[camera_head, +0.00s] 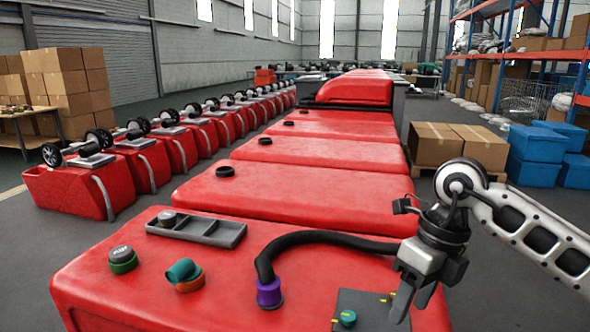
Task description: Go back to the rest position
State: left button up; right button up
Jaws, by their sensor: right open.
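My right gripper (413,305) is at the right, its arm coming in from the right edge. It is open and points down over the near right part of the red tank (205,300). A black hose (320,238) rises from a purple fitting (269,293) on the tank and curves right toward the gripper. Its far end is hidden behind the gripper, and I cannot tell whether they touch. My left gripper is not in view.
On the tank are a grey tray (200,228), a green-ringed cap (122,259), a teal and orange fitting (185,272) and a dark plate (372,310) with a teal knob (348,318). More red tanks (300,189) extend behind. Cardboard boxes (436,144) and blue crates (537,143) stand right.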

jog(key=s+a+f+g+y, duration=0.1)
jog(key=s+a+g+y, duration=0.1)
jog(key=s+a+y, duration=0.4)
jog(key=s+a+g+y, duration=0.1)
jog(key=s+a+y, duration=0.15)
jog(key=a, duration=0.65)
jog(key=a+r+m+t+y+p, duration=0.1)
jog(key=a+r+m+t+y, duration=0.4)
jog(key=m+y, duration=0.5)
jog(key=w+d+f+m+t+h, duration=0.2)
jog(key=d+f+m+t+h, duration=0.25)
jog(key=m+t, duration=0.5)
jog(key=w+d+f+m+t+h, duration=0.3)
jog(key=d+m+t+h, duration=0.3)
jog(key=m, duration=0.6)
jog(key=s+d+f+m+g+h, duration=0.2)
jog(key=s+f, duration=0.4)
jog(key=f, duration=0.3)
jog(key=s+d+f+m+g+h, duration=0.3)
jog(key=s+f+m+g+h, duration=0.1)
jog(key=f+m, duration=0.3)
jog(key=shift+s+d+f+h+p, duration=0.3)
jog(key=shift+s+f+p, duration=0.15)
jog(key=shift+s+f, duration=0.45)
